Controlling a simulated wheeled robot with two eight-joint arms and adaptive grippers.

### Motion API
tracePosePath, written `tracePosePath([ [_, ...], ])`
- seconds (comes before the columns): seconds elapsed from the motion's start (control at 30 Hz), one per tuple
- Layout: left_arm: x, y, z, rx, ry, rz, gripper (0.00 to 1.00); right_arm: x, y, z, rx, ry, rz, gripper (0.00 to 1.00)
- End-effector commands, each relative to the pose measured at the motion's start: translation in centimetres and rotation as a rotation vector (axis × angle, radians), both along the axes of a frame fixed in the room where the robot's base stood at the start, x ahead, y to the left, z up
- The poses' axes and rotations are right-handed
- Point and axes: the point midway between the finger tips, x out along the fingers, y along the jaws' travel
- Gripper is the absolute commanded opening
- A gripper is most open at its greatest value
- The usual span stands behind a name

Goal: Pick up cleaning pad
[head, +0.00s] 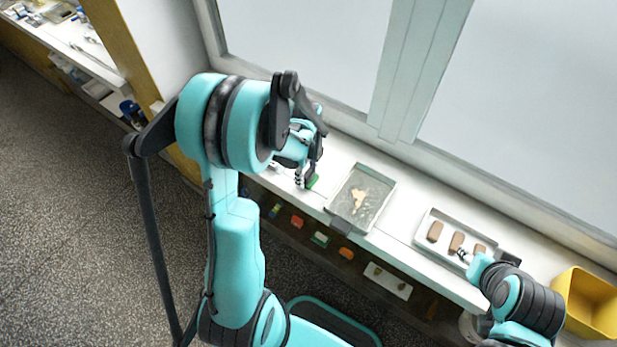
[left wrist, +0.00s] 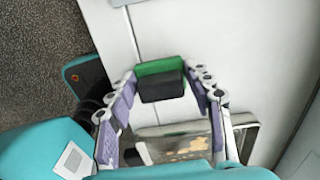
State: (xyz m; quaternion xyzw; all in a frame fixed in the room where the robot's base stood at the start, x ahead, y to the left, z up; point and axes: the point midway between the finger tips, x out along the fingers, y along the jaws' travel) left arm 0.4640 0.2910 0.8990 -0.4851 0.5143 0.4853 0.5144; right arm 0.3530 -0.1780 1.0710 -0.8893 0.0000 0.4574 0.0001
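The cleaning pad (left wrist: 161,80), a small block with a green part and a black part, sits between the fingertips of my left gripper (left wrist: 162,76) in the left wrist view. The fingertips are close along both its sides; I cannot tell whether they press on it. In the head view only a bit of the green pad (head: 313,181) shows below my left gripper (head: 306,180), over the white counter just left of the mesh tray. My right gripper (head: 464,257) is at the tray of brown bars, small and partly hidden by its arm.
The metal mesh tray (head: 345,219) with tan residue is on the counter (head: 407,250). Right of it stand a white tray (head: 424,239) with brown bars and a yellow bin (head: 590,303). A window wall runs behind. Small coloured items (head: 320,238) lie on a lower shelf.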

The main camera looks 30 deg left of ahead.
Motion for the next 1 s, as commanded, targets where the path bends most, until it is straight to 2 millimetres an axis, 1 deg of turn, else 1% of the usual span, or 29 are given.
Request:
tracePosePath([
  [0.37,0.0,0.0,0.2,0.0,0.0,0.0,0.22,0.0,0.0,0.1,0.0,0.0,0.0,0.4],
  [0.47,0.0,0.0,0.9,0.0,0.0,0.0,0.22,0.0,0.0,0.4,0.0,0.0,0.0,0.4],
  [0.53,0.0,0.0,1.8,0.0,0.0,0.0,0.22,0.0,0.0,0.7,0.0,0.0,0.0,0.4],
  [0.67,0.0,0.0,4.3,0.0,0.0,0.0,0.22,0.0,0.0,1.7,0.0,0.0,0.0,0.4],
  [1.0,2.5,-7.1,8.7,0.0,0.0,-0.006,0.22,0.0,0.0,3.3,0.0,0.0,0.0,0.4],
])
